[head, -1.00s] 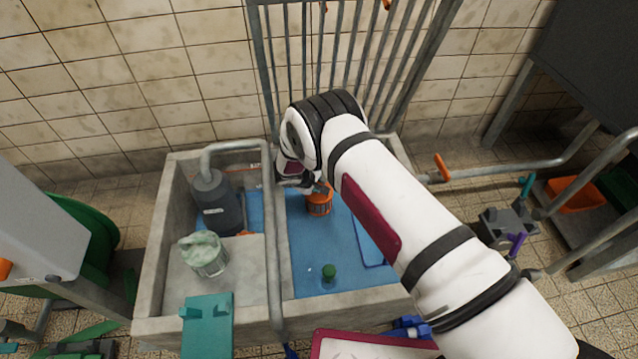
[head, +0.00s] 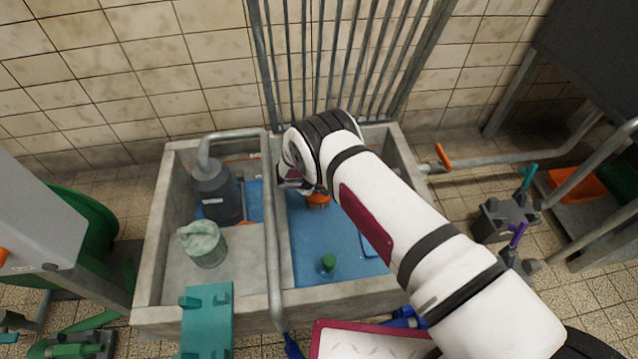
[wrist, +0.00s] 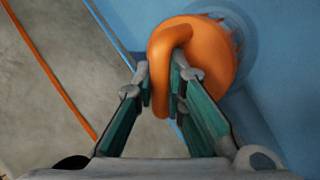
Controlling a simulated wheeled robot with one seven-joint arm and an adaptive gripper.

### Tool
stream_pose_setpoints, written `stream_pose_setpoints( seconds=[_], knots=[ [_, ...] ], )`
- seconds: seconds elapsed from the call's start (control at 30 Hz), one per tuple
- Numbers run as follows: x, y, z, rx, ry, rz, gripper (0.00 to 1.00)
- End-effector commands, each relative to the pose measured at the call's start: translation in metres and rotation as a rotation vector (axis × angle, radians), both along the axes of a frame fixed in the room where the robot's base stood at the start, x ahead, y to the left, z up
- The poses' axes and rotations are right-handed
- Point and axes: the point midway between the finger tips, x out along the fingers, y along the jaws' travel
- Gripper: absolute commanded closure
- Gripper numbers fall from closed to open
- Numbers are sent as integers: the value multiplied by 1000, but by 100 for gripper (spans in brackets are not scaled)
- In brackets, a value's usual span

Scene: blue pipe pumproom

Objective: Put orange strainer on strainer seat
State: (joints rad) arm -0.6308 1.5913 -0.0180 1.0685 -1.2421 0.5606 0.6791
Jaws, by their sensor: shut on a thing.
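The orange strainer (head: 318,201) is in the blue-floored right part of the concrete basin, partly hidden by my wrist. In the wrist view the strainer (wrist: 215,65) shows a round orange top with a thick curved handle and a toothed edge. My gripper (wrist: 161,75) is shut on this handle, one finger on each side. In the head view my gripper (head: 292,182) is mostly hidden by my arm. A pale, see-through round shape lies behind the strainer in the wrist view; I cannot tell whether it is the strainer seat.
The basin's left part holds a dark grey jug (head: 217,193) and a cloth-topped glass container (head: 203,243). A grey pipe (head: 272,230) runs over the divider. A metal grille (head: 340,60) rises behind.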

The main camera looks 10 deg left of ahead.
Motion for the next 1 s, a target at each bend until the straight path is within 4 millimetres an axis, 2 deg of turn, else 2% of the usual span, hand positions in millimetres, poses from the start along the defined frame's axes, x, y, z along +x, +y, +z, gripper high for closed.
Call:
stream_pose_setpoints(
  seconds=[0.1, 0.13, 0.2, 0.63, 1.0],
  knots=[
    [0, 0, 1, 0, -1, 0, 100],
    [0, 0, 1, 0, -1, 0, 82],
    [0, 0, 1, 0, -1, 0, 66],
    [-3, 3, 5, 0, 0, 2, 65],
    [-28, 17, 48, 2, -1, 3, 65]
  ],
)
